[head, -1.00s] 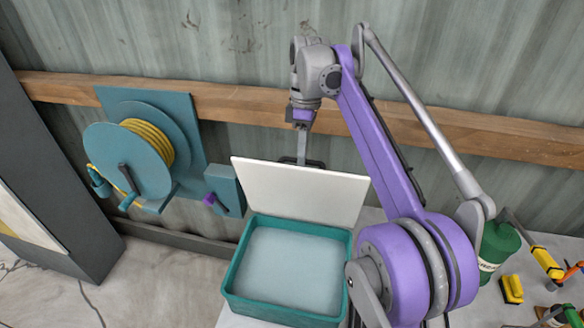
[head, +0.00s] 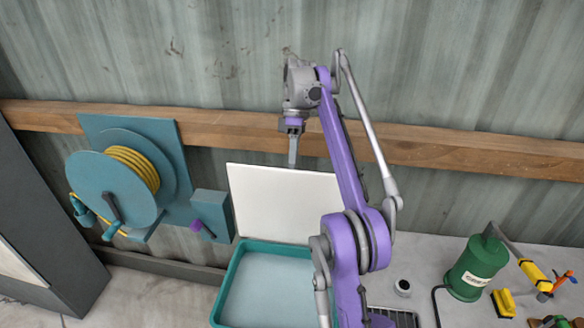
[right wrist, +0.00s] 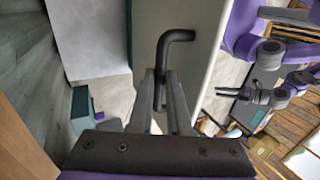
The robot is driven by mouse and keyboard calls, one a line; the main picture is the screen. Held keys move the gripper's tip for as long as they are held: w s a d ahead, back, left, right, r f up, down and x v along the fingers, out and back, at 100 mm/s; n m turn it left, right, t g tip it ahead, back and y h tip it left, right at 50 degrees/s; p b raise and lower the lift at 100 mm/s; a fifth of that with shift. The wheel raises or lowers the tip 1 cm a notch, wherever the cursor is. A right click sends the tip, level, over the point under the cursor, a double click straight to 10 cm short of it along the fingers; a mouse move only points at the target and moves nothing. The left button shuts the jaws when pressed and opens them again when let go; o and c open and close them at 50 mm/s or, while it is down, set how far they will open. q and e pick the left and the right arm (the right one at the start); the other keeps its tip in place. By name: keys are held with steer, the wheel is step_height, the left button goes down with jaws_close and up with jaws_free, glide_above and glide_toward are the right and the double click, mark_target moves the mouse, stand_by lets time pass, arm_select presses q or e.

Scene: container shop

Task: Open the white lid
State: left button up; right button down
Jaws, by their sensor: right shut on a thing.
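The white lid (head: 280,205) stands raised, close to upright, along the back edge of the teal box (head: 231,277). The box is open and shows a pale interior. My right gripper (head: 292,160) is behind the lid's top edge in the head view, its tips partly hidden by the lid. In the right wrist view its fingers (right wrist: 162,78) are shut on the dark bent handle (right wrist: 176,37) on the lid's outer face. My left gripper (right wrist: 243,94) appears in the right wrist view, apart from the lid; its jaw state is unclear.
A teal hose reel (head: 115,188) with yellow hose hangs on the left wall. A wooden rail (head: 430,148) crosses the corrugated wall behind the lid. A green canister (head: 476,268) and a yellow block (head: 503,302) stand on the bench at the right.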

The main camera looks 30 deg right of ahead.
steer(key=shift+d+f, duration=0.1)
stand_by(0.3)
steer(key=c, duration=0.9)
jaws_free()
steer(key=shift+w, duration=0.1)
steer(key=shift+o, duration=0.2)
